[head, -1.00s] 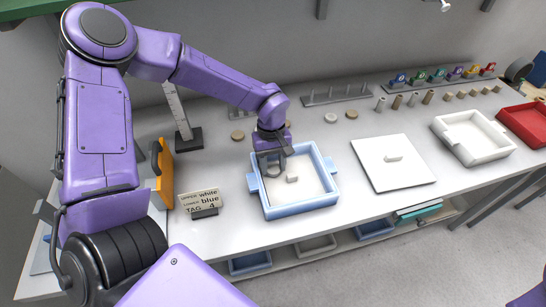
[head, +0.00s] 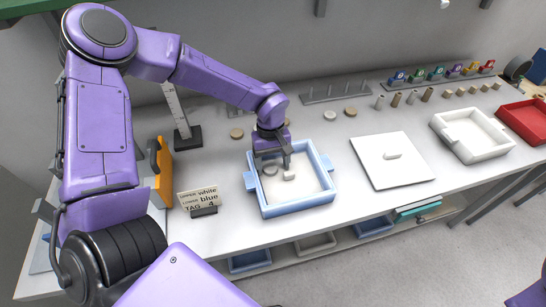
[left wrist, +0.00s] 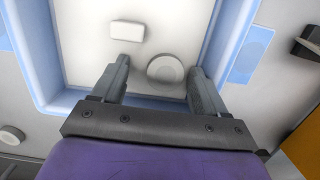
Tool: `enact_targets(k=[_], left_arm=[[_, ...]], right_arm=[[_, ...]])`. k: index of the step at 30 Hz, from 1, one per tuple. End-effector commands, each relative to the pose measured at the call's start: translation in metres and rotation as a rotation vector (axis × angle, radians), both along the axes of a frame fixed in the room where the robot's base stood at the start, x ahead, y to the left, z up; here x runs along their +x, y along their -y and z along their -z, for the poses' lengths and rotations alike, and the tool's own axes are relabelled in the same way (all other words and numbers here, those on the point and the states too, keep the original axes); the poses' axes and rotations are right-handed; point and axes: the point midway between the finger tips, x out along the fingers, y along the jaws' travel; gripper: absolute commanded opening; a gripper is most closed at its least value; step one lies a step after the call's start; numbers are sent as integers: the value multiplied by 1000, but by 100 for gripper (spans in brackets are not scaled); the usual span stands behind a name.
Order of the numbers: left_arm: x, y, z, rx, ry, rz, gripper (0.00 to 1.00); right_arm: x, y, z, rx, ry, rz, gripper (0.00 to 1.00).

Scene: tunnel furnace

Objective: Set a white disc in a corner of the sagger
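The blue sagger (head: 294,208) stands on the bench in front of the left arm. A white disc (left wrist: 165,69) lies on its pale floor near a corner, the far left one in the head view. A small white block (left wrist: 127,31) sits on the floor beside it, also visible in the head view (head: 289,177). My left gripper (left wrist: 158,84) is over the sagger's far side, its fingers apart on either side of the disc, with a gap to the left finger and the right finger close. I cannot tell whether that finger touches it. My right gripper is out of view.
A tag card (head: 198,199) and an orange-sided object (head: 163,172) stand left of the sagger. A white plate with a knob (head: 392,168) lies to its right, then a white tray (head: 474,153) and a red tray (head: 525,128). Loose discs and a peg rack (head: 336,94) are behind.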

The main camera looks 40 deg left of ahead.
Motion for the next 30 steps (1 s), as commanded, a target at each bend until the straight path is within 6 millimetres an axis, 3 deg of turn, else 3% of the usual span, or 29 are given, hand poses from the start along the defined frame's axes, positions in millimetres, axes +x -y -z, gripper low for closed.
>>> enact_targets(k=[4,7,15,19,30], left_arm=[[0,0,-2,0,0,0,74],[2,-2,-13,-1,3,-1,74],[8,-9,-76,-1,4,-2,74],[10,-11,-96,0,2,-1,74],[10,-12,-104,1,-1,0,74]], right_arm=[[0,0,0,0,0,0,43],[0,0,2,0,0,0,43],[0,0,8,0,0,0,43],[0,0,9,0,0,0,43],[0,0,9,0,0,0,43]])
